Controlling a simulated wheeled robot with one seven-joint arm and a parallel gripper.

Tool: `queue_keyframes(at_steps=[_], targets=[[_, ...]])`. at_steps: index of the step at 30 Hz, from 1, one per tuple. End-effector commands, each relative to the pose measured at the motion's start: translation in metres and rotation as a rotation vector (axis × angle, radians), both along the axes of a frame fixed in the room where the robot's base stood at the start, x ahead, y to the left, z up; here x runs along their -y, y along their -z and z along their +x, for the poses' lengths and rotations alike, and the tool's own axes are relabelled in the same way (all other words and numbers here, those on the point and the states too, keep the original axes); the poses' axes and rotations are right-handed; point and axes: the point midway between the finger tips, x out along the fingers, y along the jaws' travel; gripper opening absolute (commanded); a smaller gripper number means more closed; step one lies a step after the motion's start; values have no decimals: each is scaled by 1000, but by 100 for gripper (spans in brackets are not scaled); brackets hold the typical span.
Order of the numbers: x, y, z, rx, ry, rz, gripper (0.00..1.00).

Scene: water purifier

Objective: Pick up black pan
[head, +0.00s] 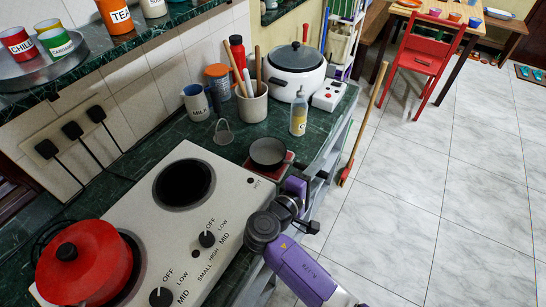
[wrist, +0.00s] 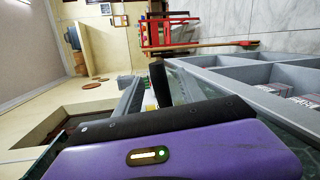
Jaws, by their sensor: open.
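The stove (head: 215,205) holds a red lidded pot (head: 84,264). A broom (head: 364,125) leans beside the counter. The tiled floor is open at right.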

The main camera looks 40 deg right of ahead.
Motion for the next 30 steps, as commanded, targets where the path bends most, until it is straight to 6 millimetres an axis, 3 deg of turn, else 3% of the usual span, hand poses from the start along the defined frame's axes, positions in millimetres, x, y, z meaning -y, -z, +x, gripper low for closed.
queue_keyframes(at_steps=[6, 16, 23, 30], targets=[[29, 6, 3, -1, 3, 0, 47], [34, 8, 5, 0, 0, 1, 47], [34, 8, 5, 0, 0, 0, 1], [34, 7, 5, 1, -1, 0, 0]])
